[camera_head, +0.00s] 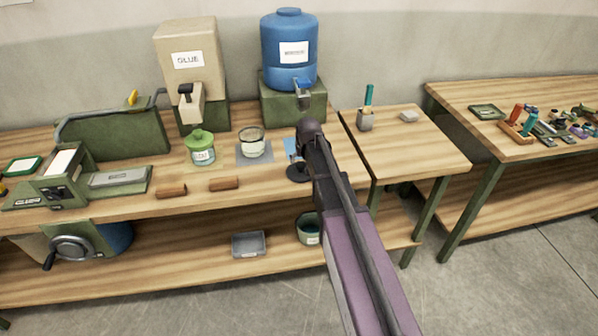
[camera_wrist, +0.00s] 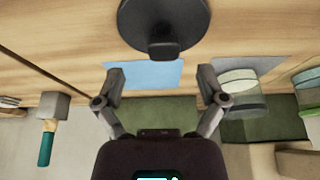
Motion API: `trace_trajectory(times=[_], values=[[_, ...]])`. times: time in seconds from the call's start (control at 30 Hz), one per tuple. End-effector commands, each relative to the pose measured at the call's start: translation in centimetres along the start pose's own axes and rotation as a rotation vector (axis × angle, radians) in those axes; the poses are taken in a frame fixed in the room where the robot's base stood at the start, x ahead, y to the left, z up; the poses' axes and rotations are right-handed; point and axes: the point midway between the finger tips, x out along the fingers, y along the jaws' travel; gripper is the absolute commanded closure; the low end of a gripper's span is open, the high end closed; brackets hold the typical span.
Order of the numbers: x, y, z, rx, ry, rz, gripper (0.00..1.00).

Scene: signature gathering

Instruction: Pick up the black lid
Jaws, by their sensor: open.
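The black lid (camera_wrist: 150,12) lies on the wooden table at the top of the wrist view, a round dark disc with a raised knob handle. In the head view the lid (camera_head: 296,174) shows partly, just left of my arm. My gripper (camera_wrist: 161,75) is open and empty in the wrist view, its two fingers spread apart. The knob appears above the gap between the fingertips, and the fingers are not closed on it. In the head view my arm hides the fingers.
A blue mat (camera_wrist: 145,74) lies beside the lid. A clear jar (camera_head: 252,145) and a green-lidded jar (camera_head: 201,149) stand to the left. Behind are a glue dispenser (camera_head: 190,75) and a blue water tank (camera_head: 290,50). A side table (camera_head: 425,150) stands right.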

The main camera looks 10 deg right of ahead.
Motion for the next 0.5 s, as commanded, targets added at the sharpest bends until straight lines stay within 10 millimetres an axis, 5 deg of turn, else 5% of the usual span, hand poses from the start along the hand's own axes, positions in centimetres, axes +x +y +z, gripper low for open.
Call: trace_trajectory(times=[0.5], values=[[2.9, -0.3, -0.2, 0.0, 0.0, 0.0, 0.09]])
